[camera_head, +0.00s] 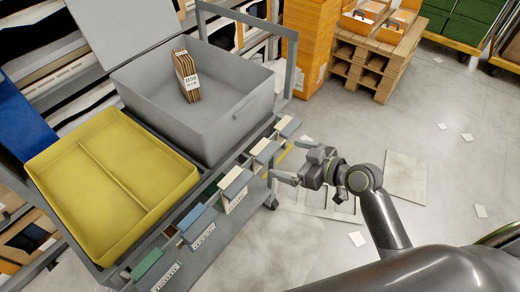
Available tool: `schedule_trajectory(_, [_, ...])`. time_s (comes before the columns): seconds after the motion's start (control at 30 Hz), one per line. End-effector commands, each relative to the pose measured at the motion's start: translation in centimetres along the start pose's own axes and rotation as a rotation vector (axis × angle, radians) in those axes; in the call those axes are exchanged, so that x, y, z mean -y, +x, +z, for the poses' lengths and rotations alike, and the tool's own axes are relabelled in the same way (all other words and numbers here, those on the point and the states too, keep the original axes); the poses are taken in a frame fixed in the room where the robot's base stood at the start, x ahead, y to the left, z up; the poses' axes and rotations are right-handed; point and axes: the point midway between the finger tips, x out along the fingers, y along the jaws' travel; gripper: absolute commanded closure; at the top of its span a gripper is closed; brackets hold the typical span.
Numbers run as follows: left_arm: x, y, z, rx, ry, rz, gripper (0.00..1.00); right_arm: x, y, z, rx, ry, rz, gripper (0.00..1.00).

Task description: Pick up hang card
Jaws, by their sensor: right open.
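Several cards hang along the front rail of a grey cart. They include a green one (147,264), a blue one (192,216), a grey-blue one with a white printed face (235,195), and pale ones near the far end (264,151). I cannot tell which of them is the task's hang card. My right gripper (291,163) is open and looks empty, just to the right of the rail's far end. In the picture its fingers point left toward the pale cards. I see no clear contact with them. My left gripper is not in view.
The cart carries a yellow divided tray (60,185) and a grey bin (225,125) holding a striped bundle with a white label (190,83). Orange boxes (304,40) and a wooden pallet stack (372,66) stand behind. The floor at right is mostly clear, with scattered papers.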

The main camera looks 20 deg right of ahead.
Motion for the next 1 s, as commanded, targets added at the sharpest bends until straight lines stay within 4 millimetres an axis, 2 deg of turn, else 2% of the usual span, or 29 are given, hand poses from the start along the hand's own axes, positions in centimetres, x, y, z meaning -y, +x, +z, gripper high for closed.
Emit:
schedule_trajectory(0.27, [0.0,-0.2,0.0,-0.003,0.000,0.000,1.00,0.1,1.9,-0.2,-0.001,0.002,0.000,0.00])
schedule_trajectory(0.6, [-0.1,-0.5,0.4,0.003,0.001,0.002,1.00,0.3,6.2,-0.3,0.000,0.002,0.000,0.00])
schedule_trajectory(0.87, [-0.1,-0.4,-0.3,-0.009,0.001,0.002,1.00,0.3,6.5,-0.3,0.001,0.000,0.001,0.00])
schedule_trajectory(0.9, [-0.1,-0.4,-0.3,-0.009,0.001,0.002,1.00,0.3,6.5,-0.3,0.001,0.000,0.001,0.01])
schedule_trajectory(1.0, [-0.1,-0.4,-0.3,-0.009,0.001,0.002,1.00,0.3,6.5,-0.3,0.001,0.000,0.001,0.14])
